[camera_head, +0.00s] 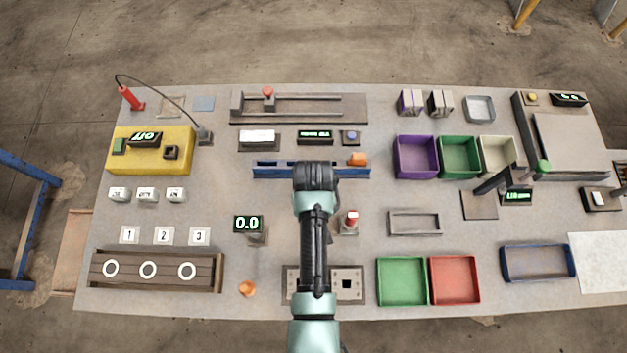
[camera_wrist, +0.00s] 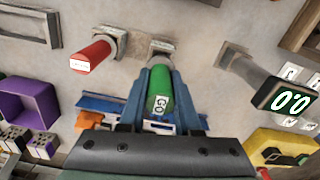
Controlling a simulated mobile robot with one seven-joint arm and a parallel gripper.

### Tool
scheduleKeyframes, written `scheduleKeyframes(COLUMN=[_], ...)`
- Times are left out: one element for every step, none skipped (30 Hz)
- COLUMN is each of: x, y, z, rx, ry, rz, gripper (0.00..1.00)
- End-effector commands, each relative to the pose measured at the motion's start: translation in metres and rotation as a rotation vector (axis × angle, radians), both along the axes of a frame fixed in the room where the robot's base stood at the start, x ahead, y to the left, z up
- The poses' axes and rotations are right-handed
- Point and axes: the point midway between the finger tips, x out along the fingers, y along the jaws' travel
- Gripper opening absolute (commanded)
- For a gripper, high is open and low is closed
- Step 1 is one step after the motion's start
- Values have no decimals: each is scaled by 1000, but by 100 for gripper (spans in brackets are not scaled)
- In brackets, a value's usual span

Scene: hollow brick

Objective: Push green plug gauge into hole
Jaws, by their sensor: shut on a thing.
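The green plug gauge (camera_wrist: 160,92), marked GO, is between the blue fingers of my gripper (camera_wrist: 159,84) in the wrist view. My gripper is shut on it. A small grey stand (camera_wrist: 162,48) shows just beyond the gauge's far end; I cannot tell whether they touch. In the head view my dark wrist (camera_head: 316,176) hides the gauge and fingers. A yellow block (camera_head: 120,158) at the left has a dark square part with an opening (camera_head: 171,152). A grey plate (camera_head: 355,272) at the front has a dark square hole (camera_head: 347,284), partly behind my arm.
A red plug gauge (camera_head: 352,217) stands right of my arm. A display reading 0.0 (camera_head: 247,223) stands to the left. A blue rail (camera_head: 270,169) with an orange piece (camera_head: 358,159) lies near my wrist. Green (camera_head: 402,281) and red (camera_head: 455,280) trays lie front right.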

Motion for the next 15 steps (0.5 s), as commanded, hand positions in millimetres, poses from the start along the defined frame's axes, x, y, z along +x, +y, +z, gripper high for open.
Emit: scheduleKeyframes(x=[1, 1, 1, 1, 1, 1, 1, 1, 1, 1, 1, 1, 1, 1, 1], y=[0, 0, 0, 0, 0, 0, 0, 0, 0, 0, 0, 0, 0, 0, 0], z=[-1, -2, -3, -3, -4, -4, -5, -5, -6, -7, -7, -8, -8, -9, -10], rx=[0, 0, 0, 0, 0, 0, 0, 0, 0, 0, 0, 0, 0, 0, 0], ry=[-1, -1, -1, -1, -1, -1, -1, -1, -1, -1, -1, -1, -1, -1, -1], rz=[0, 0, 0, 0, 0, 0, 0, 0, 0, 0, 0, 0, 0, 0, 0], gripper=[0, 0, 0, 0, 0, 0, 0, 0, 0, 0, 0, 0, 0, 0, 0])
